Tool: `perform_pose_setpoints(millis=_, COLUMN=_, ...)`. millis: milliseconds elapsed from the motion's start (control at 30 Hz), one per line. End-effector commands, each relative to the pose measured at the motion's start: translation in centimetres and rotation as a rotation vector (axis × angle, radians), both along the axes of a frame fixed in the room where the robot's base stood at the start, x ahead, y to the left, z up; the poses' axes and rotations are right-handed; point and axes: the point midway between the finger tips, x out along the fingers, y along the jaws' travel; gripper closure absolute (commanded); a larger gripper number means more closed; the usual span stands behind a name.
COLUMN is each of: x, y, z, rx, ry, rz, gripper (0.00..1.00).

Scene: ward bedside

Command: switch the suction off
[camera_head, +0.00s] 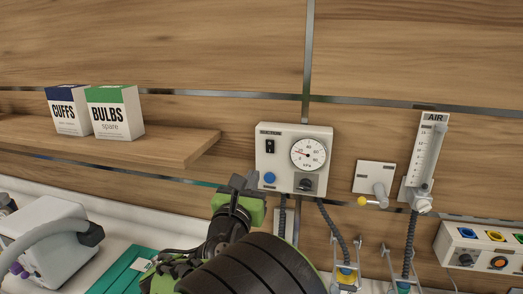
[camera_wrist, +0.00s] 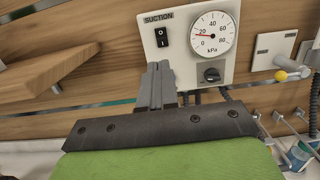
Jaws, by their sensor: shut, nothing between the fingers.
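The white suction unit (camera_head: 264,161) hangs on the wood wall; its SUCTION label shows in the wrist view (camera_wrist: 182,60). A black rocker switch (camera_head: 269,146) sits at its upper left, with I and O marks in the wrist view (camera_wrist: 161,37); which side is pressed I cannot tell. The round gauge (camera_wrist: 213,35) has a red needle near 20 kPa. A dark knob (camera_head: 305,184) is below the gauge, and a blue button (camera_head: 269,178) is at lower left, hidden in the wrist view. My gripper (camera_wrist: 160,72) is shut and empty, just below the switch; contact is not clear.
A shelf (camera_head: 168,150) with CUFFS (camera_head: 66,112) and BULBS (camera_head: 115,113) boxes is at left. A wall outlet with a yellow-tipped lever (camera_head: 375,180) and an AIR flowmeter (camera_head: 426,155) are at right. Dark hoses (camera_head: 335,232) hang below the unit.

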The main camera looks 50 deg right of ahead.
Motion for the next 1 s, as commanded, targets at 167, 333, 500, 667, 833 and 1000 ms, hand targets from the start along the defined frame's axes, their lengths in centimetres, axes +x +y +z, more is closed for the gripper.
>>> perform_pose_setpoints(millis=167, x=0.4, y=-1.2, z=0.2, rx=0.002, ry=-0.001, rz=-0.004, gripper=1.0)
perform_pose_setpoints(millis=333, x=1.7, y=-4.5, z=0.8, rx=0.002, ry=-0.002, rz=-0.008, gripper=1.0)
perform_pose_setpoints(millis=500, x=3.2, y=-7.9, z=1.3, rx=0.001, ry=-0.002, rz=-0.007, gripper=1.0)
perform_pose_setpoints(millis=667, x=4.5, y=-10.8, z=1.6, rx=0.001, ry=-0.001, rz=-0.004, gripper=1.0)
perform_pose_setpoints(millis=833, x=5.3, y=-12.5, z=1.7, rx=0.002, ry=-0.002, rz=-0.001, gripper=1.0)
perform_pose_setpoints(millis=1000, x=5.5, y=-12.8, z=1.7, rx=0.002, ry=-0.002, rz=0.0, gripper=1.0)
